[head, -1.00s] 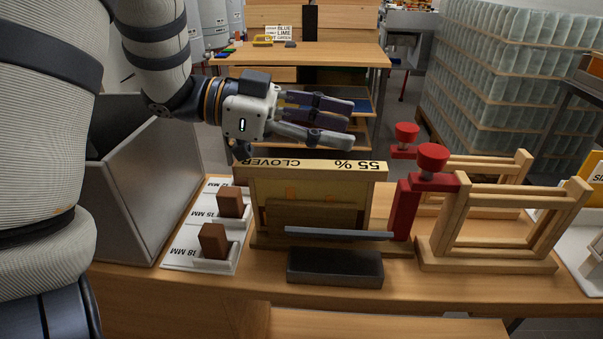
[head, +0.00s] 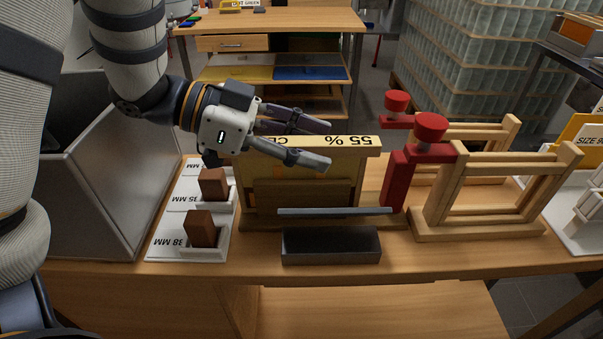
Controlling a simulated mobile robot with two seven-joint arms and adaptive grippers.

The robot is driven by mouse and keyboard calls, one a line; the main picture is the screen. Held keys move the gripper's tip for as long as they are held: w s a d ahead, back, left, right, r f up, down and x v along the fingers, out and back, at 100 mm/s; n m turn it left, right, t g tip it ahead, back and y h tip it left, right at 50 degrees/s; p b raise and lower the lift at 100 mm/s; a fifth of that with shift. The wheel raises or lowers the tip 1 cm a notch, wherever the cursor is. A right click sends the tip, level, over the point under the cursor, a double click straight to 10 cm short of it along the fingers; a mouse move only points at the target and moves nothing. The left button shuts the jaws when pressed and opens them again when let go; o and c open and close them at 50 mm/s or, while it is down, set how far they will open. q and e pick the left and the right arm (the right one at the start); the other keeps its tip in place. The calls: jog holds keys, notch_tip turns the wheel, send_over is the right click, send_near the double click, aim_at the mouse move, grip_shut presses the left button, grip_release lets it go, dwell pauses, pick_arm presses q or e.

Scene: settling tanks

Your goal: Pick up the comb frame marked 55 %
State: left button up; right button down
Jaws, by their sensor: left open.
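The comb frame marked 55 % (head: 356,143) stands upright in a wooden stand (head: 390,221) at the middle of the bench. Its pale top bar carries upside-down lettering, and the word left of 55 % is mostly covered by my gripper. My left gripper (head: 328,145) comes in from the left at top-bar height. It is open and empty. One finger is on the near side of the bar and the other on the far side; whether either touches it I cannot tell. My right gripper is not in view.
Red clamps (head: 429,130) and empty wooden frames (head: 500,190) stand close on the right. A dark block (head: 331,246) lies in front. Brown blocks on white marked trays (head: 163,243) and a grey metal bin (head: 110,200) are at left.

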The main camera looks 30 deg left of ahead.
pick_arm(q)
grip_shut()
jog(key=shift+r, duration=0.15)
